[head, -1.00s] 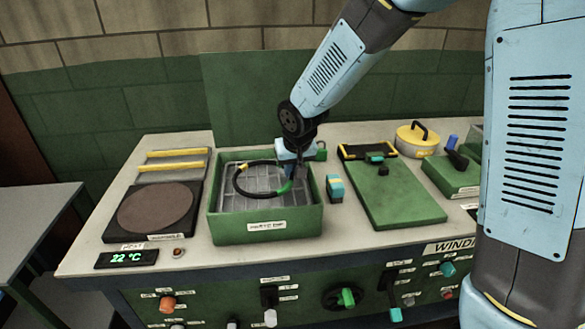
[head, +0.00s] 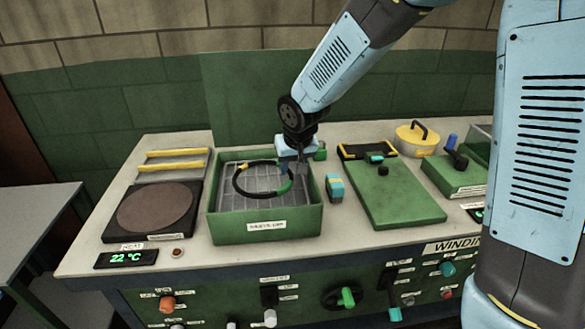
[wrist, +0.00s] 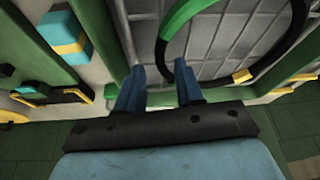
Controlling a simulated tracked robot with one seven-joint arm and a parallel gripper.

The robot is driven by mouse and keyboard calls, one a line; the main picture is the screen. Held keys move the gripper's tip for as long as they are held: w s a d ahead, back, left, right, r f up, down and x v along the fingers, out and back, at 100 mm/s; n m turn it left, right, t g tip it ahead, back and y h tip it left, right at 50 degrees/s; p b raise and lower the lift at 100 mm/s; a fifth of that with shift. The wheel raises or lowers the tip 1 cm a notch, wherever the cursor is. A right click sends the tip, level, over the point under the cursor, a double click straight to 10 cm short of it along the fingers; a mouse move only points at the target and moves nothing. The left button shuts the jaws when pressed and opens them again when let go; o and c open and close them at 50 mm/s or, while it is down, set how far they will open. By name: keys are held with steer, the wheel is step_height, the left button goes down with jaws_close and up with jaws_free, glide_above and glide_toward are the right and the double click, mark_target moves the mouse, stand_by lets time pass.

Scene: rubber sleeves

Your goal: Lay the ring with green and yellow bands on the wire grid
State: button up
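The black ring (head: 263,193) with a green band and a yellow band lies flat on the grey wire grid (head: 264,180) inside the green box (head: 264,228). In the wrist view the green band (wrist: 184,16) is at the top and the yellow band (wrist: 242,76) at the right. My gripper (head: 293,170) is open over the right side of the box, at the ring's right edge. In the wrist view its two fingers (wrist: 158,80) are apart, with the ring's black edge near the right finger; exact contact there is unclear.
A round brown plate on a black base (head: 155,208) stands left of the box. A yellow lidded pot (head: 417,140) stands at the back right.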

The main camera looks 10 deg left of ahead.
steer(key=v, duration=1.1)
steer(key=shift+s, duration=0.1)
steer(key=s+d+r+m, duration=0.1)
steer(key=s+d+r, duration=0.1)
steer(key=s+d, duration=0.4)
steer(key=s+d+r+m+t+h, duration=0.1)
steer(key=s+d, duration=0.4)
steer(key=d, duration=0.8)
steer(key=s+d+r+m, duration=0.2)
steer(key=s+d+r, duration=0.3)
steer(key=d, duration=0.5)
steer(key=shift+s+t+h, duration=0.3)
steer(key=shift+s+h, duration=0.1)
steer(key=shift+s, duration=0.5)
steer(key=shift+o, duration=0.3)
